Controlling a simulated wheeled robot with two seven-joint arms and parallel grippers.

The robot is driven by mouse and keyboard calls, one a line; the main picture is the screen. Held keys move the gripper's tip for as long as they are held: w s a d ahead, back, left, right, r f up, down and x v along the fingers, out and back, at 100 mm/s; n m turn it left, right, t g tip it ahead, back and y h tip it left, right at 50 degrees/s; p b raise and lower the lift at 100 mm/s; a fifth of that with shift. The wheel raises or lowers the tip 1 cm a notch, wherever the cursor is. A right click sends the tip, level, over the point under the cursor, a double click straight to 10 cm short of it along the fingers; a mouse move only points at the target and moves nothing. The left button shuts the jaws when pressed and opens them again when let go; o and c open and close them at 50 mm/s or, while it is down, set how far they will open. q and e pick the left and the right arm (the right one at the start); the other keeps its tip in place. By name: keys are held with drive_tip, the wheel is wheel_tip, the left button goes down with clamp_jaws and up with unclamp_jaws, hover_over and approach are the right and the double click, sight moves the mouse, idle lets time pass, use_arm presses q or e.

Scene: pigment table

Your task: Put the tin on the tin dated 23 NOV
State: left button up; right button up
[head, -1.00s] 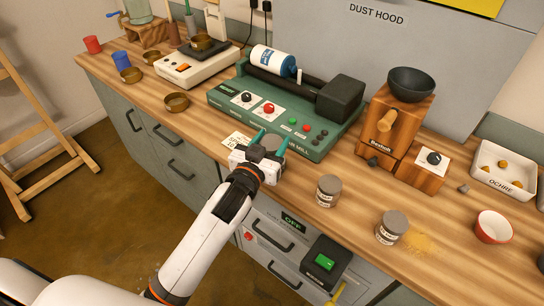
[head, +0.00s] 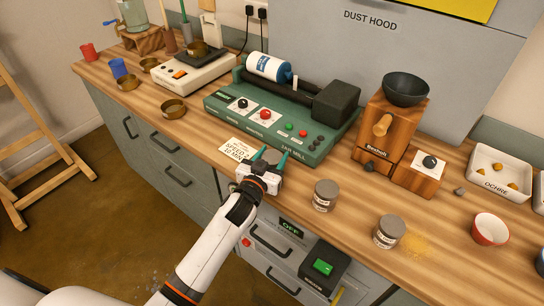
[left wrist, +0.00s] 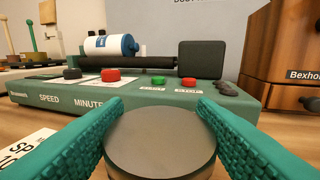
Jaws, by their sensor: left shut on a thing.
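My left gripper (head: 268,160) is at the front of the bench, just in front of the green jar mill. It is shut on a grey-lidded tin (left wrist: 160,140), whose round lid shows between the green fingers in the left wrist view. I cannot tell whether this tin touches the bench. Two other tins with grey lids and pale labels stand upright to the right: one nearer (head: 326,195) and one farther right (head: 389,231). Their label dates are too small to read. My right gripper is not in view.
The green jar mill (head: 225,108) stands behind the gripper. A card (head: 238,149) lies left of it. A wooden mill (head: 388,140), a red bowl (head: 490,229) and an ochre tray (head: 497,189) are to the right. Yellow powder (head: 417,243) lies beside the farther tin.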

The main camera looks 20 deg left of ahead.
use_arm(q)
drive_tip(key=shift+f, duration=0.15)
drive_tip(key=o, duration=1)
drive_tip(key=shift+s, duration=0.15)
drive_tip(key=s+a+b, duration=0.1)
drive_tip(key=s, duration=1)
drive_tip(key=shift+s+a+r, duration=0.15)
drive_tip(key=shift+s+r, duration=0.2)
drive_tip(key=shift+r, duration=0.1)
